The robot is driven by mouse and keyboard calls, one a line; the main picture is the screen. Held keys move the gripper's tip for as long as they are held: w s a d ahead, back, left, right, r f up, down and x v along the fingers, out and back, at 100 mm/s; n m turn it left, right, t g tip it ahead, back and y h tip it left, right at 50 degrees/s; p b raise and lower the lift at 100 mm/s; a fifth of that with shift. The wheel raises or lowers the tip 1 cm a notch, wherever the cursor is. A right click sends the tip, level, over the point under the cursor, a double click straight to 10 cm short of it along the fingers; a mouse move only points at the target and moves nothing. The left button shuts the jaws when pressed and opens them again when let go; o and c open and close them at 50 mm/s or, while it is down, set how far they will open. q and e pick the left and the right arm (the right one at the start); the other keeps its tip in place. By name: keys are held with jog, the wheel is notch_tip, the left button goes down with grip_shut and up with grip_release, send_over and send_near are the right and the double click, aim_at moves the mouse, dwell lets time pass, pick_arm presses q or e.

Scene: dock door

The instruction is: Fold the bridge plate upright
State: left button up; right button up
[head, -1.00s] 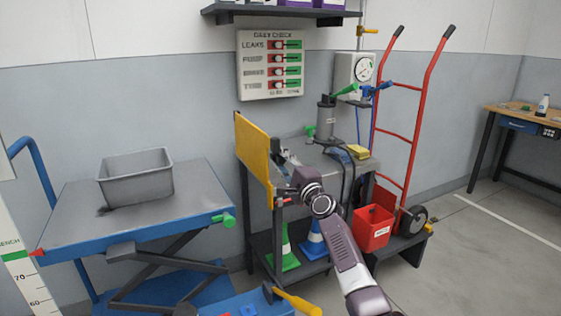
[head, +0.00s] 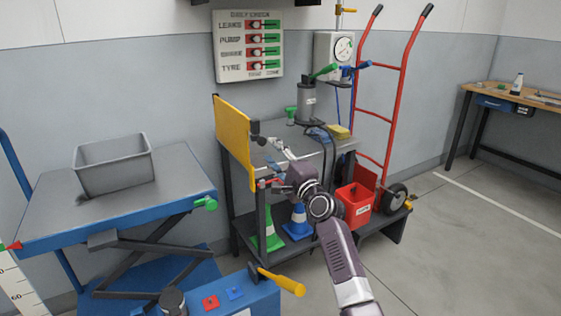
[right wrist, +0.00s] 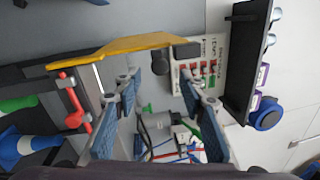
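The yellow bridge plate (head: 233,138) stands upright, leaning slightly, at the left edge of the dark bench (head: 340,165). A dark knob (head: 256,140) shows on its right side. My right gripper (head: 272,162) is just right of the plate, over the bench edge. In the right wrist view, my right gripper (right wrist: 160,88) has its two fingers well apart with nothing between them. There the plate (right wrist: 118,46) lies beyond the fingertips, apart from them as far as I can tell. A red handle (right wrist: 76,101) is left of the fingers. My left gripper is not in view.
A blue lift table (head: 45,215) with a grey bin (head: 112,165) stands left. A blue box (head: 240,298) with a yellow-handled lever (head: 285,282) is in front. A grey pump (head: 306,103), red bucket (head: 355,205) and red hand truck (head: 405,70) are right. Floor at right is clear.

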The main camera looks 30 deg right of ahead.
jog(key=s, duration=0.4)
jog(key=shift+s+f, duration=0.3)
dwell(0.3)
